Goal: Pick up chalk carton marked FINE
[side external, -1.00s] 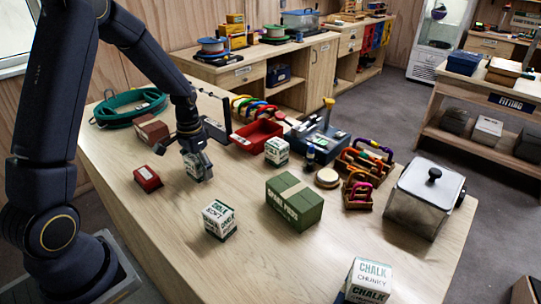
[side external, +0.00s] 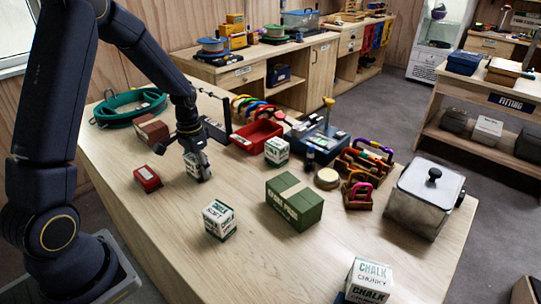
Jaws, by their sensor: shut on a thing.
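My gripper (side external: 196,161) points down and is shut on a small white and green chalk carton (side external: 200,172) at the left middle of the table. The fingers cover much of this carton, and its marking is too small to read. It appears to be on or very close to the tabletop. Similar cartons stand apart from it: one (side external: 219,220) nearer the camera, apparently marked SOFT, one (side external: 277,152) to the right with unreadable lettering, and one (side external: 370,279) at the front marked CHALK CHUNKY.
A small red box (side external: 147,179) lies close left of my gripper. A green carton (side external: 294,203) stands mid-table. A red tray (side external: 257,136), colored carabiners (side external: 364,160) and a lidded metal container (side external: 424,199) stand farther right. Bare wood (side external: 160,225) lies in front.

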